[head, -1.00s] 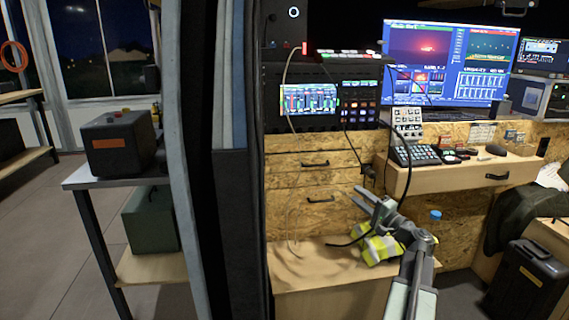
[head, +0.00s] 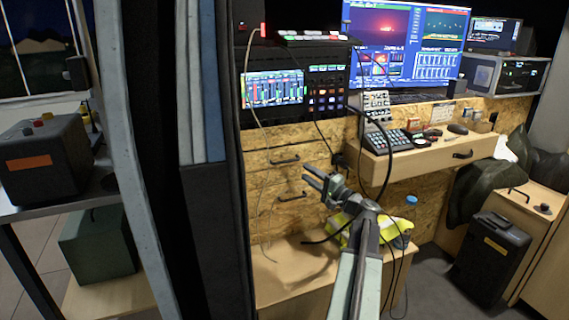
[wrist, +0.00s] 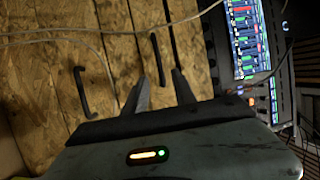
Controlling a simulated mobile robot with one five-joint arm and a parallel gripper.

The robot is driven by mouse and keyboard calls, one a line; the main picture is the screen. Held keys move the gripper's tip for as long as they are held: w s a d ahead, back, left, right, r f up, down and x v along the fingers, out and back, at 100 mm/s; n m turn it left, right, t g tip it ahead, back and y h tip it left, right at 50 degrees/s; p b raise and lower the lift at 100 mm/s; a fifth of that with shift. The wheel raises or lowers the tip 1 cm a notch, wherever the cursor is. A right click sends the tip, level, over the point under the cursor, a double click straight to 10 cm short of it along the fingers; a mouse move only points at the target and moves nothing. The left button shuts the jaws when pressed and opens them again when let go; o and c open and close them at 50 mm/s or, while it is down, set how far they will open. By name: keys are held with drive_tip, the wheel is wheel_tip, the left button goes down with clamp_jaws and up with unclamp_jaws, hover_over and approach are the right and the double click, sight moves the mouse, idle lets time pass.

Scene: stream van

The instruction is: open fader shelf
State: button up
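Two wood-grain drawer fronts with black bar handles are under the rack with the fader screen (head: 273,88). The upper handle (head: 285,160) and the lower handle (head: 292,197) show in the head view. I cannot tell which front is the fader shelf; both look shut. My gripper (head: 308,178) is in front of them, just right of the lower handle in the picture. Its fingers are apart and empty in the wrist view (wrist: 162,88). There, a bar handle (wrist: 80,90) lies left of the fingers, and dark bars (wrist: 155,60) lie beyond the fingertips. No contact shows.
A wooden desk shelf (head: 425,160) with a keypad and its own black handle juts out at right. A yellow vest (head: 345,228) lies on the low bench (head: 290,280). Cables hang beside my arm. A dark partition (head: 215,220) stands at left.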

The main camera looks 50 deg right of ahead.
drive_tip(key=w+r+p, duration=0.1)
drive_tip(key=w, duration=0.7)
drive_tip(key=shift+w+a+r, duration=0.15)
drive_tip(key=shift+w+a, duration=0.25)
clamp_jaws()
idle(0.9)
